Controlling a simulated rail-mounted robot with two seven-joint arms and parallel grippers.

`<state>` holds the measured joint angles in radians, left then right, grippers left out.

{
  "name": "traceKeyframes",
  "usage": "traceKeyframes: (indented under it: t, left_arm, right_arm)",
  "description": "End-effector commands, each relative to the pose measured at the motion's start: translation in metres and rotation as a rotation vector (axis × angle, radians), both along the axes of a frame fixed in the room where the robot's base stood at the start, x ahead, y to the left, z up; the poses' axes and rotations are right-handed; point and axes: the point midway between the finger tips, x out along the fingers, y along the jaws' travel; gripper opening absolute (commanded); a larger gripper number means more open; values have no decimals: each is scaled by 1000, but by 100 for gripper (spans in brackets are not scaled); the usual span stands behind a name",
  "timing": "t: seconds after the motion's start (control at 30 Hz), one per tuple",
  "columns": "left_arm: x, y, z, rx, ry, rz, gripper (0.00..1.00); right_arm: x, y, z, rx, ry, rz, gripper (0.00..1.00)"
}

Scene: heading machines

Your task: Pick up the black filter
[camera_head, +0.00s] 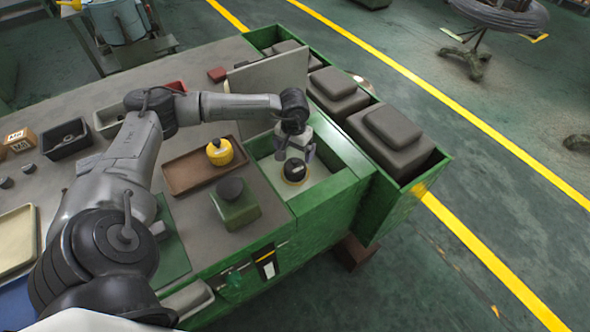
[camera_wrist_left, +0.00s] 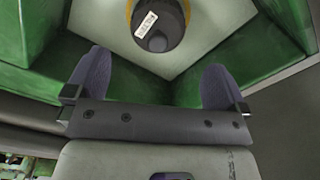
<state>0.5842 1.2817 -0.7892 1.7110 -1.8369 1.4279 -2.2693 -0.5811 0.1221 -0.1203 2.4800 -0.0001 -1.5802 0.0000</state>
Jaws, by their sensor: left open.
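The black filter (camera_head: 295,169) stands in the open green-walled compartment (camera_head: 337,187) at the right end of the workbench, on its pale floor. It is round and dark, with a yellow ring around its base. In the left wrist view the black filter (camera_wrist_left: 158,24) shows a white label and lies beyond the fingertips, at the top of the picture. My left gripper (camera_head: 296,150) is over the compartment, close to the filter. In the left wrist view its two fingers (camera_wrist_left: 158,78) are spread apart with nothing between them. My right gripper is not in view.
Green bins with dark grey blocks (camera_head: 390,127) line the right side. An upright grey panel (camera_head: 268,82) stands behind the compartment. A brown tray (camera_head: 190,180) with a yellow round object (camera_head: 219,152) and a green box with a dark knob (camera_head: 236,208) stand to the left.

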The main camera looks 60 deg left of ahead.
Motion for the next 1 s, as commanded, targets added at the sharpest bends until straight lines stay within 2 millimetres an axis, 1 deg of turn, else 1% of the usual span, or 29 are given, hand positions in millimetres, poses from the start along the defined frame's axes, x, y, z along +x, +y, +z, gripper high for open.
traceKeyframes:
  t: [0.03, 0.2, 0.3, 0.57, 0.67, 0.9, 1.0]
  left_arm:
    - [0, 0, -10, -1, 2, 1, 100]
    - [0, 0, -32, -1, 0, 2, 100]
    - [0, 0, -38, -1, -1, 2, 100]
    - [0, -1, -46, 0, -1, 2, 100]
    - [0, -1, -56, -1, -1, 3, 100]
    - [1, -2, -87, -1, 0, 2, 100]
    - [1, -2, -93, -1, -1, 2, 100]
  right_arm:
    - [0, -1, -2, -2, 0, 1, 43]
    - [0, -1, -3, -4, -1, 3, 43]
    - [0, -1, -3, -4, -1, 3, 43]
    - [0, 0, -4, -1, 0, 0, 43]
    - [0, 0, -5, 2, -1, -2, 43]
    - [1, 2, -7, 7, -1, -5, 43]
    - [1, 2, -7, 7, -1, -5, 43]
